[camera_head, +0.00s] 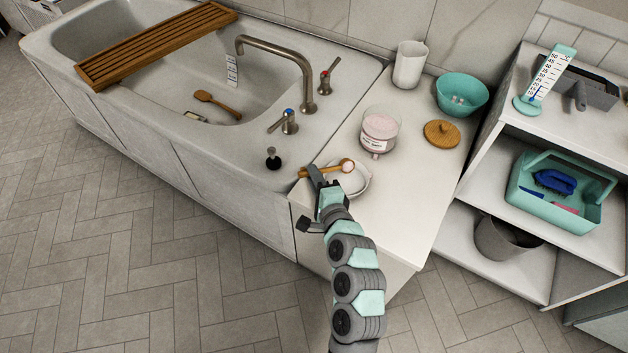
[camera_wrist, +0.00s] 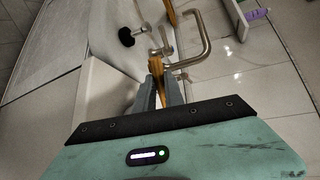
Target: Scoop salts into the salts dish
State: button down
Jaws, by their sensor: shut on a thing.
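My gripper (camera_head: 317,172) is shut on the handle of a wooden scoop (camera_head: 334,168). The scoop's round bowl points right and looks filled with pale salts. It is over the small white salts dish (camera_head: 363,189) in the head view; I cannot tell the height between them. My gripper and arm hide part of the dish. The glass salts jar (camera_head: 381,133) stands open behind the dish, with pink salts and a label. In the wrist view, my fingers (camera_wrist: 158,88) pinch the wooden handle (camera_wrist: 156,66); the scoop's bowl and the dish are not visible there.
The jar's wooden lid (camera_head: 442,133) lies right of the jar. A white cup (camera_head: 410,65) and a teal bowl (camera_head: 462,94) stand at the counter's back. The bathtub (camera_head: 240,150) with its tap (camera_head: 275,48) is at left. The counter's front right is clear.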

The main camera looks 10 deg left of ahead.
jog(key=shift+s+f+m+t+y+b, duration=0.15)
jog(key=shift+t+b, duration=0.8)
jog(key=shift+b, duration=2.15)
jog(key=shift+w+f+m+t+y+b, duration=0.2)
jog(key=shift+t+b, duration=0.8)
jog(key=shift+b, duration=2.1)
jog(key=shift+s+f+m+t+h+b, duration=0.2)
jog(key=shift+t+b, duration=0.75)
jog(key=shift+b, duration=2.15)
jog(key=shift+r, duration=0.1)
notch_tip(320, 180, up, 5)
jog(key=p, duration=0.4)
